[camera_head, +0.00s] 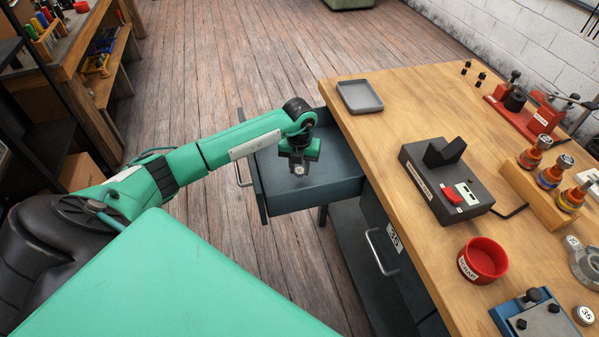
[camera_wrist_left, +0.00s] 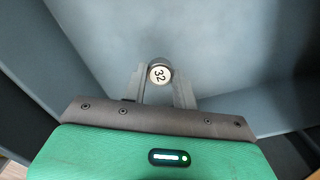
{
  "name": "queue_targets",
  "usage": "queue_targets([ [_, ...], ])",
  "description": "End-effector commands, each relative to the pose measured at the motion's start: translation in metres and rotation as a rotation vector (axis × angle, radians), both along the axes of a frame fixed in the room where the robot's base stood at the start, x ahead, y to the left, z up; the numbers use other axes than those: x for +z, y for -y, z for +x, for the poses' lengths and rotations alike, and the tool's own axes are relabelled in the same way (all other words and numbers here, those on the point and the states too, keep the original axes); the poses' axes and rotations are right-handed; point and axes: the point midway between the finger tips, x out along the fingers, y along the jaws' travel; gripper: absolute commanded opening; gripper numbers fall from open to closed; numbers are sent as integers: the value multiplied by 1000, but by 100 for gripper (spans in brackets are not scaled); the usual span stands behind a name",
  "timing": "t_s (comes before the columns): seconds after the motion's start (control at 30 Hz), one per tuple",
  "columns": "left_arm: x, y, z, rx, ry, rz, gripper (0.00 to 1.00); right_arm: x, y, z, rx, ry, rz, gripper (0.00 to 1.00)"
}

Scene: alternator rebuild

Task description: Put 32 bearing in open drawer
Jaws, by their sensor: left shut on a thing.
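The 32 bearing (camera_wrist_left: 159,73) is a small round part with a pale face marked 32. My left gripper (camera_head: 299,168) is shut on it and holds it over the open drawer (camera_head: 335,185). In the left wrist view, the bearing sits between the fingertips of my left gripper (camera_wrist_left: 160,85), with the grey drawer floor (camera_wrist_left: 215,50) behind it. I cannot tell how high it is above the floor. The drawer is dark blue-grey, pulled out to the left from under the workbench, and its visible floor looks empty. My right gripper does not show.
The wooden workbench (camera_head: 400,105) holds a grey tray (camera_head: 359,96), a black tester (camera_head: 445,185), a red scrap bowl (camera_head: 482,261) and a blue fixture (camera_head: 540,318). A part marked 35 (camera_head: 584,315) lies at the lower right. A closed drawer handle (camera_head: 380,252) is nearby.

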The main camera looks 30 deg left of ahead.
Motion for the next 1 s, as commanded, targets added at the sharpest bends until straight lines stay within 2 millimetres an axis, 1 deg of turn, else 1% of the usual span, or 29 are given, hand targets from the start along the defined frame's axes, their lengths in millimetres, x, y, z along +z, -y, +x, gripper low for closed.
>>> queue_targets([
  [0.03, -9, 1, -1, 0, -5, -2, 5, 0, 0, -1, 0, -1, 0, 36],
  [0.1, -20, 0, 0, 1, -3, -1, 5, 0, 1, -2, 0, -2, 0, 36],
  [0.2, -29, 0, -1, 1, -2, -1, 5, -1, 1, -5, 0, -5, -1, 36],
  [0.37, -29, 0, 0, 0, -1, 0, 5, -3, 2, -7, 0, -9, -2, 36],
  [0.57, -32, 0, 0, 0, -1, 0, 5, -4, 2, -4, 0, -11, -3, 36],
  [0.6, -32, 0, 0, 0, 0, 0, 32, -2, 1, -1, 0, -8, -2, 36],
  [0.7, -31, 0, 0, 0, -1, 0, 50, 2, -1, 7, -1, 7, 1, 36],
  [0.8, -31, 0, 0, 0, -1, 0, 50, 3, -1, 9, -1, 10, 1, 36],
  [1.0, -30, 0, 0, 0, -1, 0, 50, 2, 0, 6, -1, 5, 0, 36],
])
